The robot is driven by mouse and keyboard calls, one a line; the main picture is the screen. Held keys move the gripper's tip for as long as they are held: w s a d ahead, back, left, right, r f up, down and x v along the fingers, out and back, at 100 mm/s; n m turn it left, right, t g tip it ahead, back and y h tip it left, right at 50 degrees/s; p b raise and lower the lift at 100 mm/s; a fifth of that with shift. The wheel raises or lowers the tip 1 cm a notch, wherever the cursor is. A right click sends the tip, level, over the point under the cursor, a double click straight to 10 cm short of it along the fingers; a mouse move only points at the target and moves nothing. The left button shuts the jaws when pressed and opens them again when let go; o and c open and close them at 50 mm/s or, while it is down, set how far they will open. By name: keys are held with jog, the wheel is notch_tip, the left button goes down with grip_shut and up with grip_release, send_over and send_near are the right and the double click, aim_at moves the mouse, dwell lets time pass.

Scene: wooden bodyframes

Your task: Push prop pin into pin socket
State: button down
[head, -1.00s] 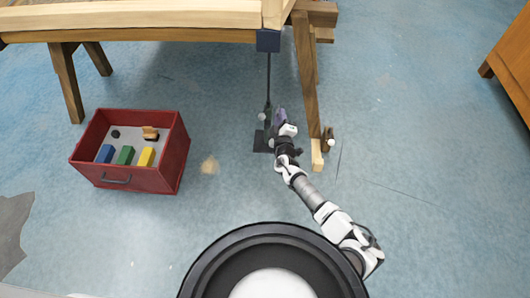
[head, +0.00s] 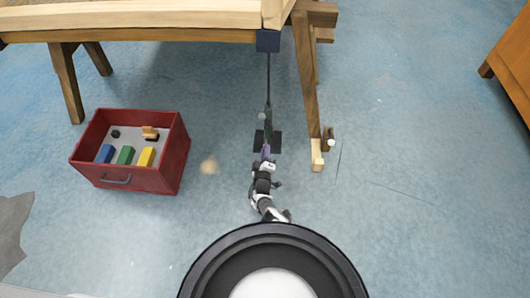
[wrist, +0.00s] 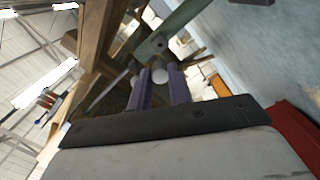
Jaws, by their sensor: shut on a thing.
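The prop is a thin dark post (head: 268,75) standing under the beam's corner, with a green section low down and a dark base plate (head: 275,146) on the floor. In the wrist view a grey-green bar (wrist: 185,22) of it crosses above my fingertips and shows a small round hole (wrist: 158,43). My gripper (head: 266,150) is low in front of the post.
A red box (head: 120,181) with coloured blocks stands on the floor at left. A wooden trestle leg (head: 306,85) with a small foot block (head: 317,160) is right of the post. A wooden cabinet (head: 512,60) is at far right. The floor between is mostly clear.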

jog(key=shift+s, duration=0.1)
dwell(0.3)
jog(key=w+b, duration=0.2)
jog(key=w, duration=0.1)
jog(key=shift+w+f+b, duration=0.15)
jog(key=shift+b, duration=0.2)
jog(key=shift+w+r+b, duration=0.2)
jog(key=shift+w+b, duration=0.6)
jog(key=shift+w, duration=0.4)
dwell(0.8)
jog(key=shift+w+b, duration=1.8)
jog(key=shift+b, duration=0.35)
